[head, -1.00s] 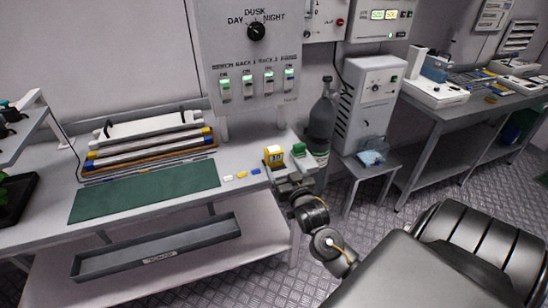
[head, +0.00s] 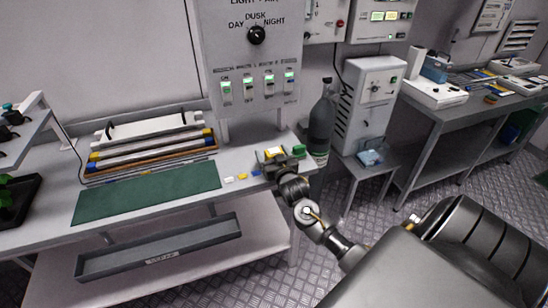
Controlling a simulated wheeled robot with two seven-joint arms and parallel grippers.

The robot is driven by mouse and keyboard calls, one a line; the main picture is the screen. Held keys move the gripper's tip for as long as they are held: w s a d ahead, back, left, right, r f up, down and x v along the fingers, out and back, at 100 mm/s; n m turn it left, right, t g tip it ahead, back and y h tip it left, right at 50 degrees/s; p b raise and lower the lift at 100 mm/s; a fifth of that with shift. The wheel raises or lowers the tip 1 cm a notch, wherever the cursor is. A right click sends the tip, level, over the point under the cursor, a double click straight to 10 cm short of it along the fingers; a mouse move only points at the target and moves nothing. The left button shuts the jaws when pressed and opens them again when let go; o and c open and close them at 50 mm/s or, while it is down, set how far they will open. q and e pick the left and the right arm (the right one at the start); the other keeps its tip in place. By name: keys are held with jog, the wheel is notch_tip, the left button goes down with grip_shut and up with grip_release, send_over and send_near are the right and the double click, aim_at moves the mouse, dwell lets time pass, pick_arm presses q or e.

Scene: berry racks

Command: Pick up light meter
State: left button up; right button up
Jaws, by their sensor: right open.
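My left gripper is not in view.
A green item (head: 300,151) is close to the right of the gripper, with a dark bottle (head: 321,125) behind it. Small coloured pieces (head: 242,177) and a green mat (head: 147,193) lie to the left. A switch panel (head: 248,60) hangs above.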

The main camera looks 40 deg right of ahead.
jog(key=c, duration=1.1)
jog(key=shift+c, duration=0.2)
